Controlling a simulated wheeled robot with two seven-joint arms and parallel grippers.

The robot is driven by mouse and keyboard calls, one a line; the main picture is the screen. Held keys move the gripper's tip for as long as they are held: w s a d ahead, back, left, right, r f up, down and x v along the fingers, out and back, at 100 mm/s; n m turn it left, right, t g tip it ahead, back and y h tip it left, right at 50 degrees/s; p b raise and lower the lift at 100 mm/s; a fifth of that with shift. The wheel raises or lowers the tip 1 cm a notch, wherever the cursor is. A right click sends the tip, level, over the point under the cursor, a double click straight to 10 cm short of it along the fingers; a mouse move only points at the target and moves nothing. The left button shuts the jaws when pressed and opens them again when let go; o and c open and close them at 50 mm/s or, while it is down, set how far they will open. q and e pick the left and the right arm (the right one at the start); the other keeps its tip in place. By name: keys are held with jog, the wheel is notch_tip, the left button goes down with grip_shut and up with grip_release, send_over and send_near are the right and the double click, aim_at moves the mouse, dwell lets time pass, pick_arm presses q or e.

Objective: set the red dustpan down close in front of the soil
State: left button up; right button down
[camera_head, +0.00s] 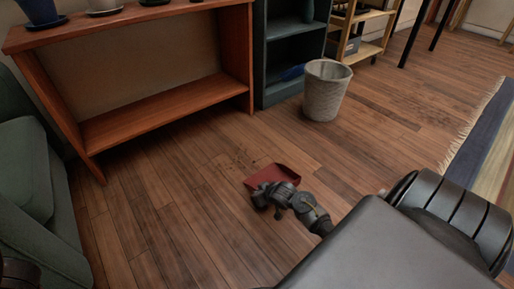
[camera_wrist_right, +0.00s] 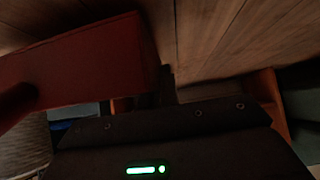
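The red dustpan (camera_head: 272,175) is low over or on the wooden floor in the middle of the head view; I cannot tell whether it touches the floor. My right gripper (camera_head: 268,194) is at its near side, hiding part of it, and seems shut on it. In the right wrist view the dustpan (camera_wrist_right: 95,60) fills the upper left, against a dark finger of my right gripper (camera_wrist_right: 167,85); the other finger is hidden. My left gripper does not show clearly.
A wicker-like bin (camera_head: 325,92) stands beyond the dustpan to the right. A reddish wooden shelf (camera_head: 160,108) and a dark bookcase (camera_head: 284,88) stand behind. A green armchair (camera_head: 35,215) is at left, a fringed rug (camera_head: 490,150) at right. Floor around the dustpan is clear.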

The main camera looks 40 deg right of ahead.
jog(key=f+b, duration=0.1)
jog(key=f, duration=0.1)
jog(key=f+b, duration=0.1)
jog(key=shift+a+f, duration=0.2)
jog(key=shift+f, duration=0.15)
jog(key=shift+r, duration=0.1)
jog(key=c, duration=2.1)
grip_release()
jog(key=o, duration=0.5)
jog(key=shift+c, duration=0.2)
